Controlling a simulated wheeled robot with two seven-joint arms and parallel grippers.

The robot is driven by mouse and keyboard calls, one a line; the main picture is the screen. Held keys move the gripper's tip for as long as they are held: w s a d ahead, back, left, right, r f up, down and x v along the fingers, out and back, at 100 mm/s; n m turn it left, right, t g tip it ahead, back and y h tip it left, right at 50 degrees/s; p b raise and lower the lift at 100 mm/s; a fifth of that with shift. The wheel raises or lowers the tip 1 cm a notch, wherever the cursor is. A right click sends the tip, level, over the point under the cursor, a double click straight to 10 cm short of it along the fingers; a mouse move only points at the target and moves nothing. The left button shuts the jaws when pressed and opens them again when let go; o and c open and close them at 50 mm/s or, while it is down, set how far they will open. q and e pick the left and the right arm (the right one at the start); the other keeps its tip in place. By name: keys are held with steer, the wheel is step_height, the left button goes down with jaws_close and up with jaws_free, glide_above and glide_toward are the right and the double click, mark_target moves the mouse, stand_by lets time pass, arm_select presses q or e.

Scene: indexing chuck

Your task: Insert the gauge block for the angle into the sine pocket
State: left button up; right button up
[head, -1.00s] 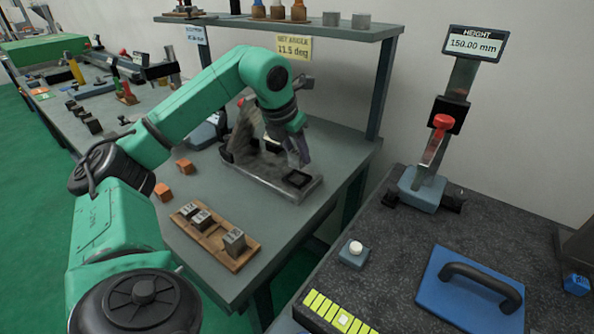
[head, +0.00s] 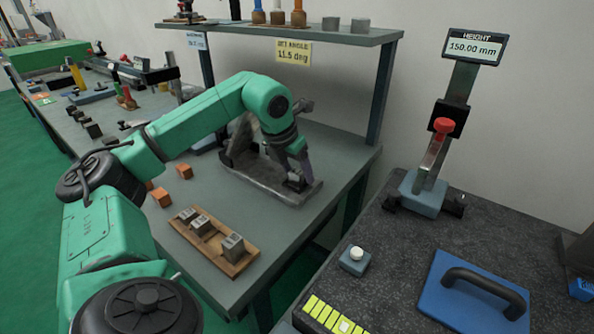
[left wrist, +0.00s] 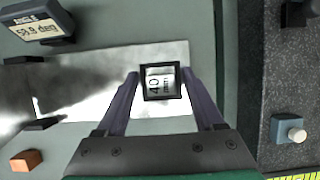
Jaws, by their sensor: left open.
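The sine fixture (head: 247,172) stands on the grey bench, its grey plate (left wrist: 80,92) filling the middle of the left wrist view. My left gripper (head: 297,183) is over the right end of the plate, pointing down, fingers apart. In the left wrist view, a gauge block marked 40 (left wrist: 160,85) lies between the open fingers (left wrist: 160,84), framed by the black rim of the square pocket (left wrist: 163,99). I cannot tell how deep the block sits. Other gauge blocks (head: 233,243) stand on a wooden tray (head: 245,260). My right gripper is not in view.
A yellow tag (head: 293,52) on the shelf (head: 300,36) reads 11.5 deg. An angle display (left wrist: 40,25) stands beside the plate. Orange blocks (head: 184,171) lie left of the fixture. A granite table (head: 390,270) with a height gauge (head: 425,190) is at the right.

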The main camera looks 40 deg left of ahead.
arm_select(q)
steer(key=p+v, duration=0.1)
steer(key=v, duration=1.1)
